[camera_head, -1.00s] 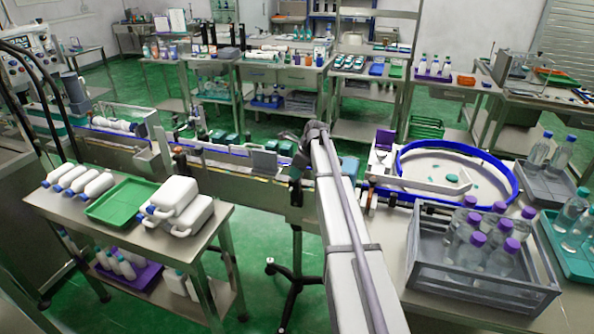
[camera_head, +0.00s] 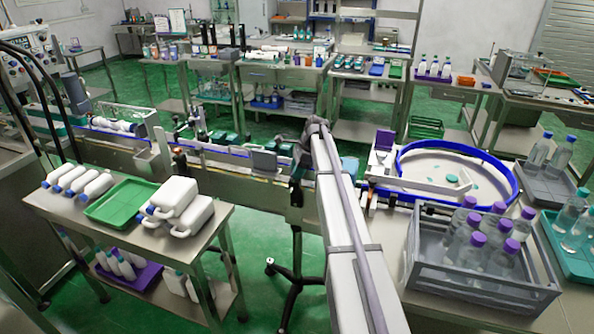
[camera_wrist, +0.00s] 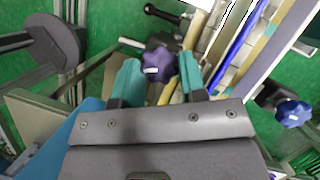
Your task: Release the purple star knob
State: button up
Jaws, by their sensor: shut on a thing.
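The purple star knob (camera_wrist: 157,65) shows in the wrist view between the teal-tipped fingers of my gripper (camera_wrist: 160,78). The fingers sit on either side of the knob, and the gripper is shut on it. The knob's far side and its shaft are partly hidden by the fingers and the rail parts. In the head view my own arm covers the spot, and I cannot make out the knob there.
A second, bluish star knob (camera_wrist: 293,112) is at the right in the wrist view. A black handle (camera_wrist: 165,14) lies just beyond the held knob. In the head view the conveyor (camera_head: 225,158) runs across, with a blue-rimmed round table (camera_head: 455,147) and a grey bottle crate (camera_head: 482,284) at right.

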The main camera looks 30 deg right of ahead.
jog(key=n, duration=0.2)
jog(key=n+g, duration=0.1)
jog(key=shift+w+n, duration=0.2)
jog(key=shift+n, duration=0.2)
jog(key=n+g, duration=0.1)
jog(key=n, duration=0.2)
jog(key=shift+w+n+g, duration=0.1)
jog(key=shift+n+g, duration=0.2)
jog(key=shift+g, duration=0.1)
jog(key=n+g+h, duration=0.1)
jog(key=n, duration=0.2)
jog(key=shift+w+n, duration=0.1)
jog(key=shift+n, duration=0.2)
jog(key=shift+a+n+g+h, duration=0.15)
jog(key=shift+n+g+h, duration=0.3)
jog(key=shift+n, duration=1.25)
jog(key=o, duration=0.9)
